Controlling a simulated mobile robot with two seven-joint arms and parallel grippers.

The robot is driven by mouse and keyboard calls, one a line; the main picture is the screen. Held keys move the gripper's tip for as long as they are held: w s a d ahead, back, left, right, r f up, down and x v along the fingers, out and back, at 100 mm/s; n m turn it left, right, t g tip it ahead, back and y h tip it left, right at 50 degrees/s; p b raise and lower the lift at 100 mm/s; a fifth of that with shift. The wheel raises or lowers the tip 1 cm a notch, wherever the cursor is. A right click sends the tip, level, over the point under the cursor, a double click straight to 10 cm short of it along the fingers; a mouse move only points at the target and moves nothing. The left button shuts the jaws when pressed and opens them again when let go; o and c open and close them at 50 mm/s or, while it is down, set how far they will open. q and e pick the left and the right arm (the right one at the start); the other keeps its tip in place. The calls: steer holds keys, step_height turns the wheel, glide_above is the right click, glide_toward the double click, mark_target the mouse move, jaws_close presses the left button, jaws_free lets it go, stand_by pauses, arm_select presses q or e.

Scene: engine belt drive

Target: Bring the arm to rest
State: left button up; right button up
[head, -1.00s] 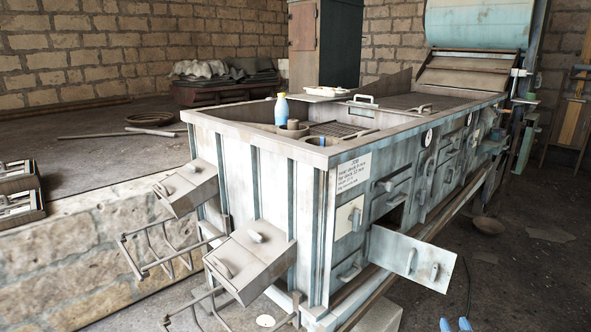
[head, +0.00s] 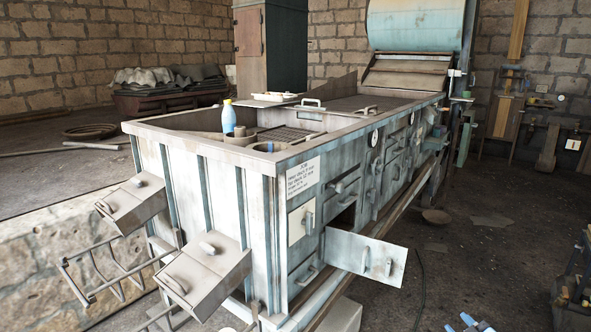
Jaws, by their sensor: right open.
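My right gripper (head: 468,323) shows only at the bottom edge, right of centre, as blue and pale fingertips. It is open, and I see nothing between the fingers. It is over the dark floor, in front and to the right of the big machine. The rest of my right arm is out of the picture. My left gripper is not in view.
A long worn metal machine (head: 170,210) fills the middle. Its low door (head: 365,258) hangs open towards the gripper side. Dark floor (head: 480,260) to the right is mostly clear. A stand (head: 575,285) is at far right.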

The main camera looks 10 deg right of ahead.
steer(key=s+a+f+n+g+y, duration=0.1)
steer(key=s+a+f+g+y, duration=0.15)
steer(key=s+a, duration=0.95)
steer(key=s+a+f+n+g+y, duration=0.15)
steer(key=s+a+f+g, duration=0.25)
steer(key=s+a, duration=0.85)
steer(key=w+a+r+m+t, duration=0.1)
steer(key=a+r+m+t, duration=0.15)
steer(key=a+m, duration=0.45)
arm_select(q)
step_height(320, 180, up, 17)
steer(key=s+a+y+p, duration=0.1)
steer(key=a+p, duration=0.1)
steer(key=p, duration=2.4)
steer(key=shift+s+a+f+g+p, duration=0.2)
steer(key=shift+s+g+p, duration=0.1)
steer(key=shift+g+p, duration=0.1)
arm_select(e)
step_height(320, 180, up, 17)
steer(key=s+d+g, duration=0.1)
steer(key=shift+d+n+h, duration=0.15)
steer(key=shift+n+h, duration=0.25)
steer(key=shift+n, duration=0.05)
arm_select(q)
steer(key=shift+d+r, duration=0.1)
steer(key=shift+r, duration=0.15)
arm_select(e)
steer(key=shift+s+r, duration=0.1)
